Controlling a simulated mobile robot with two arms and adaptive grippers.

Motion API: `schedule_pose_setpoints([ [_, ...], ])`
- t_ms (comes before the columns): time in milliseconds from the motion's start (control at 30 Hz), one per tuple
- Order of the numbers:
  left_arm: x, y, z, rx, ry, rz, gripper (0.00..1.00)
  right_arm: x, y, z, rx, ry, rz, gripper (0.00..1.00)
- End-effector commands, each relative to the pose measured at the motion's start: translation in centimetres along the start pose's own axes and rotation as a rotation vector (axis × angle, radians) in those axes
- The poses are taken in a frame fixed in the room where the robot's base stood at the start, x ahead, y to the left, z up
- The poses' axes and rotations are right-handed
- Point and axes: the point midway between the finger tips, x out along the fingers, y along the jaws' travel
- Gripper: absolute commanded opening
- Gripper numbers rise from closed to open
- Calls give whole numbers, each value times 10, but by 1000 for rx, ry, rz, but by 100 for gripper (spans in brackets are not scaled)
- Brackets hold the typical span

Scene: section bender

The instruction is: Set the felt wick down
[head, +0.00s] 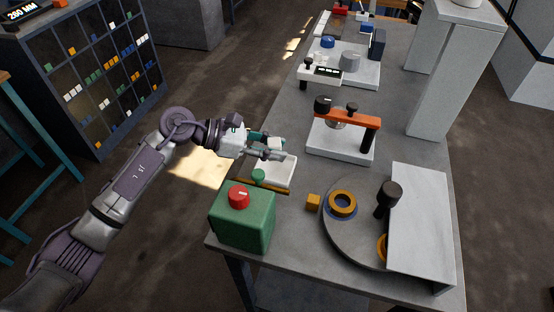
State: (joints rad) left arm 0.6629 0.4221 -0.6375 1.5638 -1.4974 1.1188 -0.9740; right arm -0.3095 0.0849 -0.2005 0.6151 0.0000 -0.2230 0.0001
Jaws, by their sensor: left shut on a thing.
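My left gripper (272,150) comes in from the left and is above the white tray (284,178) near the table's left edge. It is shut on a small pale piece (274,143), which looks like the felt wick. The gripper's fingers cover part of it, so its full shape is hidden. The piece is held up, apart from the tray as far as I can tell. My right gripper is not in view.
A green box with a red knob (239,197) stands at the front left corner. A round plate (346,247) with rings and a small orange cube (313,202) are to its right. An orange-armed device (348,118) stands behind. Bare grey tabletop (280,110) lies farther back.

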Motion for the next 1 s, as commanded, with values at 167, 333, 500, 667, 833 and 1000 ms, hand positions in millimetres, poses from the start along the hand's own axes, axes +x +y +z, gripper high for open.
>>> schedule_pose_setpoints([
  [167, 7, 0, -15, -1, -1, 0, 6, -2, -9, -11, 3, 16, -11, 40],
  [333, 16, 0, -37, -2, -2, 0, 6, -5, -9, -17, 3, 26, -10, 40],
  [500, 18, 0, -43, 2, -1, 1, 6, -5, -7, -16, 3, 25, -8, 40],
  [667, 18, 0, -43, 2, -1, 1, 6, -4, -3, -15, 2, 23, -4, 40],
  [833, 19, 0, -46, 2, -1, 1, 33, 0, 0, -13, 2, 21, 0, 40],
  [1000, 19, 0, -45, 2, -1, 1, 40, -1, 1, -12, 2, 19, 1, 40],
])
